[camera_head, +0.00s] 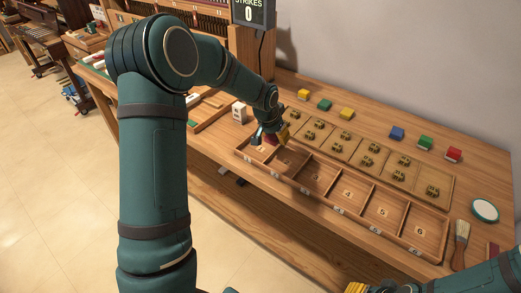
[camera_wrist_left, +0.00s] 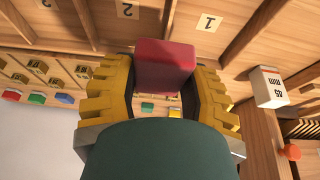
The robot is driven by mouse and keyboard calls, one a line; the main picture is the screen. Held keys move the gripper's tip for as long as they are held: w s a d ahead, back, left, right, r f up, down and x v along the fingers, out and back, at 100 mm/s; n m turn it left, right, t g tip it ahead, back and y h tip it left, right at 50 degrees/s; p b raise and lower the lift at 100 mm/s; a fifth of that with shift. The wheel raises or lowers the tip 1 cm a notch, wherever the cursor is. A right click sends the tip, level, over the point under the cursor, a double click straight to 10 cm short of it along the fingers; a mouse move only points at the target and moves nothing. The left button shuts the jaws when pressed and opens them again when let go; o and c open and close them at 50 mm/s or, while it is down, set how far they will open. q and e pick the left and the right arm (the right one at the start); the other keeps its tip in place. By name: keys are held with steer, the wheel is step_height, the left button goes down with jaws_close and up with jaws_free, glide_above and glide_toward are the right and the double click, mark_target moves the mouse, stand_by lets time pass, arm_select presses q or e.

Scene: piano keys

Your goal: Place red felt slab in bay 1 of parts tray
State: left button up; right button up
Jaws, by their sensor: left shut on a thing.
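The red felt slab (camera_wrist_left: 165,65) is held between the yellow fingers of my left gripper (camera_wrist_left: 164,92) in the left wrist view. In the head view the slab (camera_head: 271,139) shows as a small dark red patch at my left gripper (camera_head: 273,135), over the bay 1 end of the parts tray (camera_head: 322,199). The bay 1 label (camera_wrist_left: 209,21) shows beyond the slab in the wrist view. The slab's height above the floor of the bay is hard to tell. My right gripper (camera_head: 358,288) is partly cut off at the bottom edge.
A white box (camera_head: 239,112) stands left of bay 1. Behind the tray is a board (camera_head: 347,153) with several brass pieces, and coloured blocks such as the blue one (camera_head: 397,133) lie behind that. A brush (camera_head: 460,243) and round dish (camera_head: 485,210) lie at right.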

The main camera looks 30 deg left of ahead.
arm_select(q)
steer(key=r, duration=0.1)
glide_above(262, 147)
steer(key=s, duration=0.1)
step_height(262, 147, down, 9)
steer(key=shift+f+b, duration=0.2)
steer(key=shift+b, duration=1.05)
steer(key=shift+f, duration=0.15)
steer(key=o, duration=0.5)
steer(key=shift+o, duration=0.2)
